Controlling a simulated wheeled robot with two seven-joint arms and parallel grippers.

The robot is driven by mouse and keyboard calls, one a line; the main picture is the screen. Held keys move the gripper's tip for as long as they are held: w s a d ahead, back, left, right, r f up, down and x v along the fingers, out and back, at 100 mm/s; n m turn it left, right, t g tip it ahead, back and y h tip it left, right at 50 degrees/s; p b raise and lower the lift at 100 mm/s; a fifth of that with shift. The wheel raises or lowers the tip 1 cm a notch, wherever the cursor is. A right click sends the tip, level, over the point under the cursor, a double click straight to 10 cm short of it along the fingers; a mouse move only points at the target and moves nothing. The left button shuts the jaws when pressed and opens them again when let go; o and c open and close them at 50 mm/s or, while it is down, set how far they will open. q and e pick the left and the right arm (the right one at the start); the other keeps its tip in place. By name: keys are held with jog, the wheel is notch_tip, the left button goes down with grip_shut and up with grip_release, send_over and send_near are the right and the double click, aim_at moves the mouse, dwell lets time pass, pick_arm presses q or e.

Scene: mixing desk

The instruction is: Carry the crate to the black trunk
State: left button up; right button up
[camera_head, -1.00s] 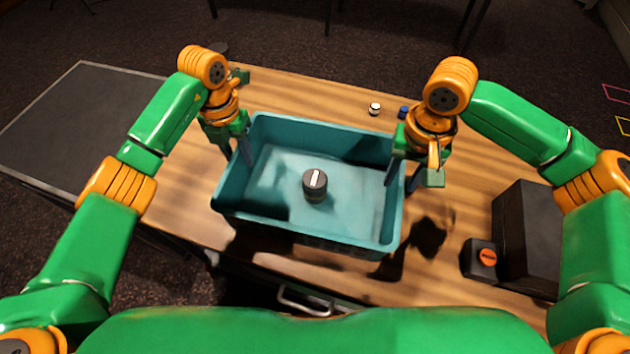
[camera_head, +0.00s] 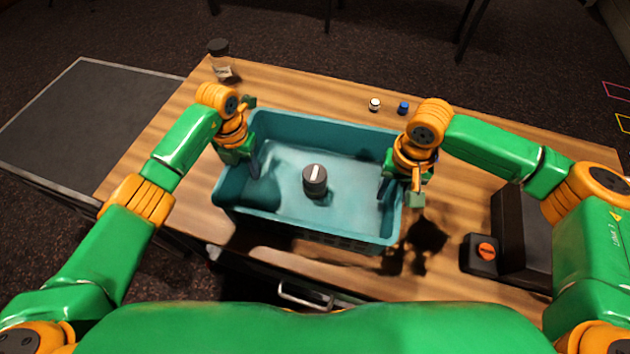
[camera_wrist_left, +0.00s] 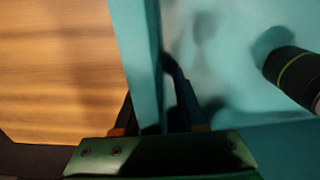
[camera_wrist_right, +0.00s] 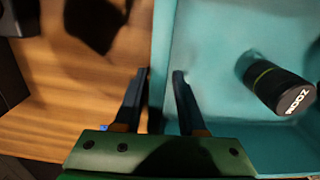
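The teal crate (camera_head: 330,232) stands on the wooden desk. A dark cylinder with a light stripe on top (camera_head: 315,180) is inside it. My left gripper (camera_head: 250,166) is open at the crate's left wall, with one finger inside; the wall (camera_wrist_left: 140,60) partly hides the outer finger in the left wrist view. My right gripper (camera_head: 396,190) is open around the right wall, one finger on each side; the wall (camera_wrist_right: 162,60) runs between the fingers in the right wrist view. The black trunk (camera_head: 85,125) is probably the dark flat top with a pale edge at the left.
A dark jar (camera_head: 221,62) stands at the desk's back left corner. A white-topped item (camera_head: 375,104) and a blue-topped item (camera_head: 403,108) stand behind the crate. A black box (camera_head: 520,235) and a small dark block with an orange mark (camera_head: 482,254) are at the right.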

pick_arm(q)
grip_shut()
pick_arm(e)
grip_shut()
dwell(1.1)
